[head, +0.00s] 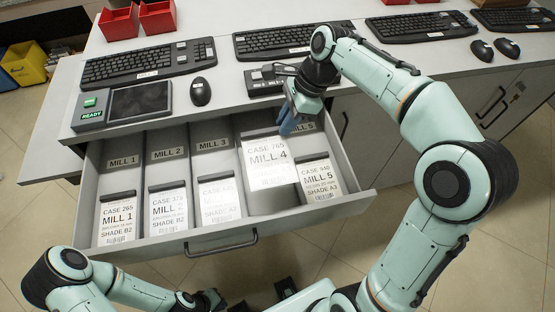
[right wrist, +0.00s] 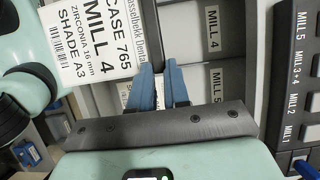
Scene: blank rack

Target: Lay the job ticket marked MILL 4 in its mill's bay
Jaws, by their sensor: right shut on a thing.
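The MILL 4 job ticket (head: 266,163), a white card, is in my right gripper (head: 288,122), whose blue fingers are shut on its edge. The ticket is over the open drawer, in front of the fourth bay (head: 262,203), and hides part of it. In the right wrist view, the ticket (right wrist: 95,40) reads CASE 765, MILL 4, SHADE A3, and the MILL 4 bay label (right wrist: 212,29) is beyond the fingers (right wrist: 163,85). The visible floor of that bay looks bare. My left gripper (head: 212,299) is low before the drawer; its jaws are unclear.
Other tickets lie in the bays of MILL 1 (head: 117,217), MILL 2 (head: 167,210), MILL 3 (head: 219,200) and MILL 5 (head: 320,179). The drawer's front wall (head: 215,238) and thin dividers stand up around them. Keyboards and a label panel (head: 270,80) are on the worktop behind.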

